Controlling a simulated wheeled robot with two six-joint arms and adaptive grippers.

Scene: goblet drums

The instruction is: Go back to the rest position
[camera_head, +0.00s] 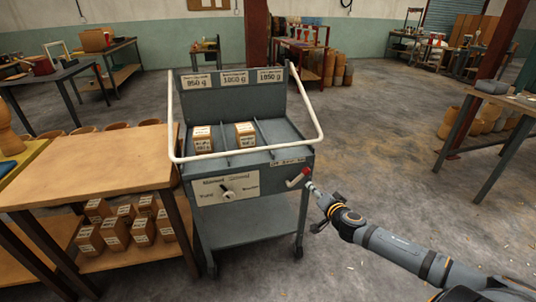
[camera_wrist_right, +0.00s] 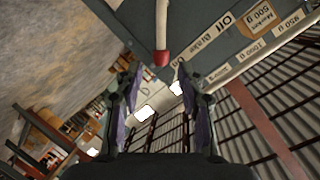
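My right gripper (camera_head: 319,203) is at the front right corner of the grey cart (camera_head: 252,222), just below and right of a lever with a red knob (camera_head: 305,171). In the right wrist view its two fingers (camera_wrist_right: 160,75) are spread apart with nothing clamped between them. The red knob (camera_wrist_right: 161,58) shows just beyond the gap between the fingertips; whether it touches them I cannot tell. My left gripper is in neither view.
Two labelled boxes (camera_head: 203,139) (camera_head: 245,135) stand in the cart's compartments. A white tubular handle (camera_head: 172,120) frames the cart. A wooden table (camera_head: 90,165) adjoins it on the left, with several labelled boxes (camera_head: 143,231) below. The floor right of the cart is open.

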